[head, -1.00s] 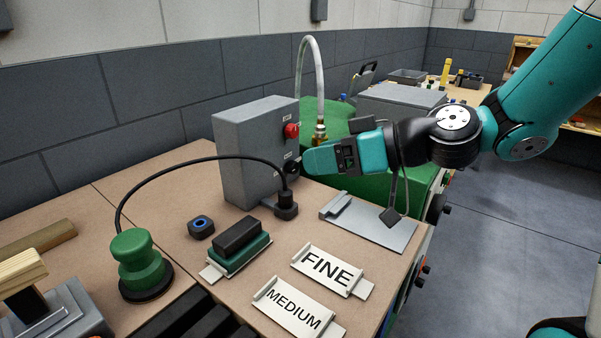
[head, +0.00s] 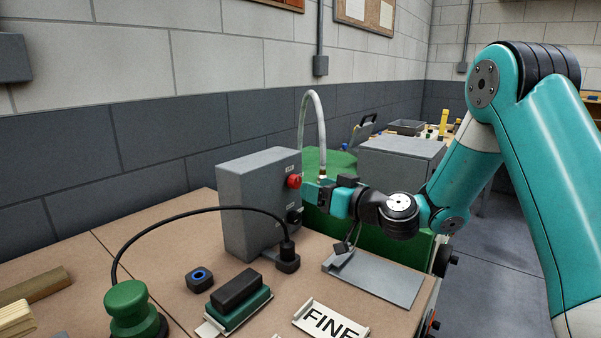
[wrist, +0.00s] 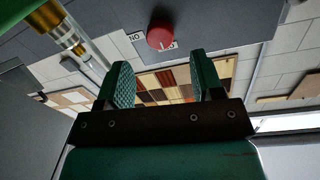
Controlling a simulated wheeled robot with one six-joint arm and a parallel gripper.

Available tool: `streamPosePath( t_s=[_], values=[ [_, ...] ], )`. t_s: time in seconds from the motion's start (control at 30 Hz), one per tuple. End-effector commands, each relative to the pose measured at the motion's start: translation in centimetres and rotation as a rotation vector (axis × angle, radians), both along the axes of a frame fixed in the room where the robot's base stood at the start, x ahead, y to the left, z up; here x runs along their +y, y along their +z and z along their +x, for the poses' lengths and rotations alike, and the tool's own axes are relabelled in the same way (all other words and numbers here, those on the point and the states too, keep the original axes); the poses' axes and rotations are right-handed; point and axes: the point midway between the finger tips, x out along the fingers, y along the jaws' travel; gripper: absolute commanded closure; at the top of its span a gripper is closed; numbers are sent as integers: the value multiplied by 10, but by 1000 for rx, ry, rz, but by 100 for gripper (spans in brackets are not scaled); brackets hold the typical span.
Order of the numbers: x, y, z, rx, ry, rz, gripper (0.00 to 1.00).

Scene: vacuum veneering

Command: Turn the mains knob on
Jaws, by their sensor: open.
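A grey control box (head: 248,205) stands on the bench with a red button (head: 294,181) high on its right-hand face. A black knob (head: 294,217) sits below it on the same face; its label is too small to read, and I cannot tell its setting. My gripper (head: 310,190) is beside that face, near the height of the red button and above the black knob. In the wrist view my gripper (wrist: 163,78) has its two green fingers apart with nothing between them. The red button (wrist: 160,38) shows beyond the fingertips; the black knob is not seen there.
A metal fitting with a pale hose (head: 312,110) rises right behind my gripper. A black cable (head: 190,212) arches to a plug below the box. A green-handled tool (head: 130,310), a dark green block (head: 238,305) and a grey plate (head: 375,277) lie on the bench.

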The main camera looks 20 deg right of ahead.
Motion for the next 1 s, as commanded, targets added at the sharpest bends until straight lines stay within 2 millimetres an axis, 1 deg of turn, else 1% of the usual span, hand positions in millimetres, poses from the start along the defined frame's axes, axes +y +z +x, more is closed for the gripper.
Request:
streamPosePath(
  t_s=[0.03, 0.1, 0.2, 0.3, 0.43, 0.67, 0.7, 0.87, 0.9, 1.0],
  values=[
    [7, 5, 9, 0, 5, -2, 39],
    [14, 4, 20, 1, 4, -2, 39],
    [21, 3, 33, 0, 3, -1, 39],
    [26, 2, 41, 1, 2, 0, 39],
    [29, 0, 46, 1, 1, 0, 39],
    [29, -1, 47, 1, 0, -1, 39],
    [29, -1, 47, 1, 0, -1, 41],
    [29, 0, 47, 1, 0, -1, 78],
    [29, 0, 47, 1, 0, -1, 87],
    [29, 0, 46, 1, 0, -1, 88]
  ],
)
